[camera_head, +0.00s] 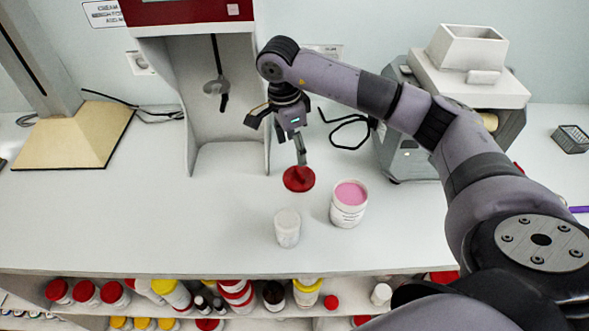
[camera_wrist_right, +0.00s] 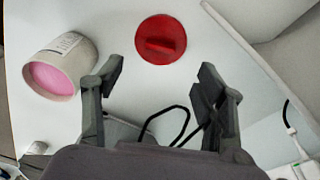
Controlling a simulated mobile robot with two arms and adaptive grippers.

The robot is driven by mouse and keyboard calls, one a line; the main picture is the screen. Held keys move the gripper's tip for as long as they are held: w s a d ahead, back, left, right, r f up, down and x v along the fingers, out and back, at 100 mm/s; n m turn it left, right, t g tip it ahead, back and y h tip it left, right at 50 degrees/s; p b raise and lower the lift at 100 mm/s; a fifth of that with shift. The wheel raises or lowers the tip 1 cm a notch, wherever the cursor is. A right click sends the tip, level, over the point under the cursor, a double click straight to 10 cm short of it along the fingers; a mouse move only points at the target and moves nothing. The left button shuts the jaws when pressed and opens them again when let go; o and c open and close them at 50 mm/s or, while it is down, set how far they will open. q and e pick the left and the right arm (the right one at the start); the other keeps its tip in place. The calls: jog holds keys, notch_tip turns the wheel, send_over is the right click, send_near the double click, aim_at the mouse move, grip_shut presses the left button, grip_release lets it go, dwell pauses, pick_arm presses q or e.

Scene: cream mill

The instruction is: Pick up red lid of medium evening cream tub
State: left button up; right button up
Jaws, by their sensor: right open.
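The red lid (camera_head: 298,179) lies on the white counter, round with a raised bar across its top. It also shows in the right wrist view (camera_wrist_right: 161,40), ahead of the fingertips. The white tub with pink cream (camera_head: 349,203) stands open to the right of the lid in the head view; in the right wrist view the tub (camera_wrist_right: 62,66) is at the left. My right gripper (camera_head: 300,157) is above and just behind the lid. In the right wrist view the right gripper (camera_wrist_right: 160,78) has its fingers wide apart with nothing between them. My left gripper is not in view.
A small white container (camera_head: 287,229) stands near the counter's front edge, left of the tub. A red and white mixing machine (camera_head: 228,155) stands behind, and a grey machine (camera_head: 408,160) is at the back right. A shelf below holds several jars.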

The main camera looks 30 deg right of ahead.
aim_at(300, 172)
jog(key=f, duration=0.2)
jog(key=f+p, duration=0.1)
jog(key=shift+s+d+f, duration=0.2)
jog(key=shift+s+d, duration=0.1)
jog(key=shift+s, duration=0.1)
jog(key=shift+w+f, duration=0.1)
jog(key=shift+f, duration=0.2)
jog(key=shift+w+d+f+p, duration=0.1)
jog(key=shift+f+p, duration=0.2)
jog(key=shift+p, duration=0.05)
jog(key=f+p, duration=0.1)
jog(key=f, duration=0.1)
jog(key=d+f+p, duration=0.1)
jog(key=f, duration=0.1)
jog(key=shift+w+f, duration=0.1)
jog(key=shift+f, duration=0.2)
jog(key=shift+a, duration=0.1)
jog(key=shift+c, duration=0.6)
jog(key=c, duration=0.8)
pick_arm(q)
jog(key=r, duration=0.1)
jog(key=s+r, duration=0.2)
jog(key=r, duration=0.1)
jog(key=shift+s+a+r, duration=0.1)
pick_arm(e)
jog(key=shift+o, duration=0.2)
